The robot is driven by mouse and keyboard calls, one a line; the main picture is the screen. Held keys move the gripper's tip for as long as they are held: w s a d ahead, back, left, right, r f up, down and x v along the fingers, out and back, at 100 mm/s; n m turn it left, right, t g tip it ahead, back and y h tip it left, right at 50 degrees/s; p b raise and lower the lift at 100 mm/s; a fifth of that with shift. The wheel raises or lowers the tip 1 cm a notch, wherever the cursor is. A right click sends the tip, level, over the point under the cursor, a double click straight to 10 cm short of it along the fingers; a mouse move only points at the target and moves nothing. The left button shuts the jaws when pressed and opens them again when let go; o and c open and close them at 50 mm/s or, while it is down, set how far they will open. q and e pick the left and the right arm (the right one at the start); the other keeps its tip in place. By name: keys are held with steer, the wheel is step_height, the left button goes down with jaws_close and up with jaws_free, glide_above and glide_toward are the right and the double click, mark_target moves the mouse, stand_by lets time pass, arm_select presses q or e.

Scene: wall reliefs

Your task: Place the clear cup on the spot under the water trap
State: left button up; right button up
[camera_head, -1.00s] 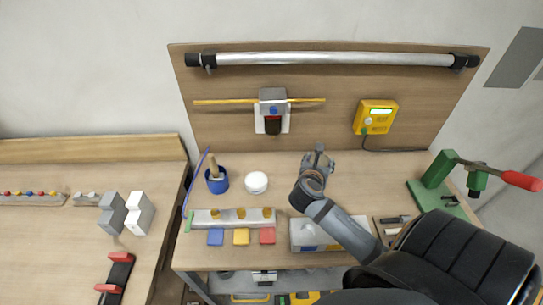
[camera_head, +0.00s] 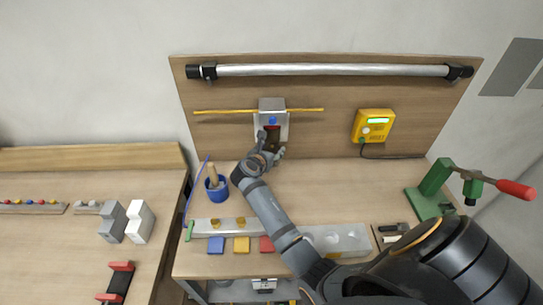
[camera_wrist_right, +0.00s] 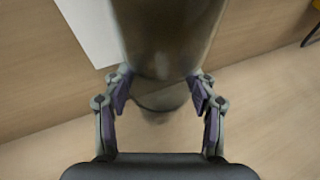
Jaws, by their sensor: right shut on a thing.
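In the right wrist view the fingers (camera_wrist_right: 160,86) are closed on the sides of a see-through, brownish cup (camera_wrist_right: 160,45), which looks upright. Its top runs out of the picture. My left gripper is not in view.
A blue pot (camera_head: 216,188) with a wooden handle stands close left of my right arm. A yellow meter (camera_head: 374,126) hangs on the panel, and a green press (camera_head: 433,190) with a red handle stands at the right. The tabletop right of the gripper is clear.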

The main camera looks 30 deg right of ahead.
step_height(320, 180, down, 3)
steer(key=shift+s+r, duration=0.15)
steer(key=shift+f, duration=0.25)
steer(key=o, duration=1.3)
steer(key=shift+f, duration=0.1)
steer(key=shift+c, duration=0.2)
